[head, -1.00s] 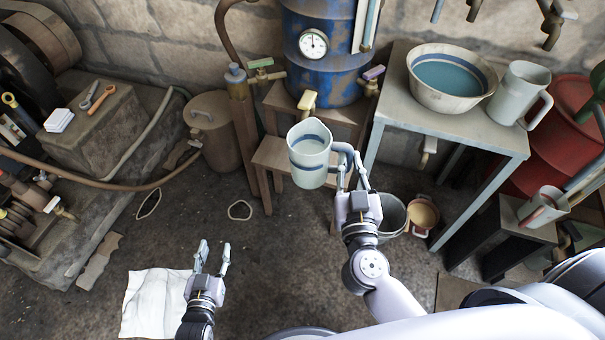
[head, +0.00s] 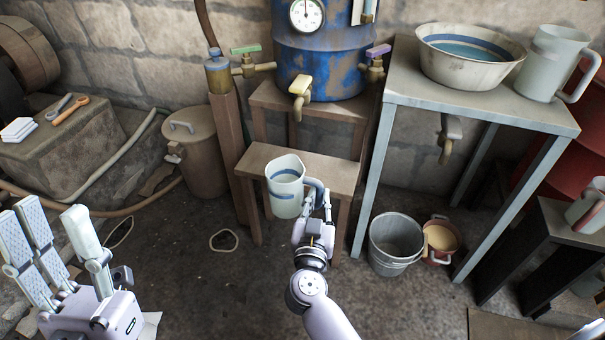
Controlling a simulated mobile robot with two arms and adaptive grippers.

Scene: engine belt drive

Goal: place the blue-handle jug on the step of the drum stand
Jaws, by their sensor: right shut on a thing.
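The blue-handle jug (head: 286,192) is pale with a blue band and stands upright in the head view. My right gripper (head: 318,205) is shut on its blue handle, at the jug's right side. The wooden step (head: 335,170) of the drum stand (head: 340,108) is behind the jug. The jug covers part of the step's front edge, and its base shows lower than that edge. I cannot tell whether it touches the step. The step's visible top is bare. My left gripper (head: 53,215) is open and empty at the lower left.
A blue drum (head: 325,65) with taps stands on the stand. The yellow-handled tap (head: 300,88) hangs out over the step. A grey table (head: 400,85) to the right bears a basin (head: 465,75) and another jug (head: 552,62). A bucket (head: 393,248) stands on the floor.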

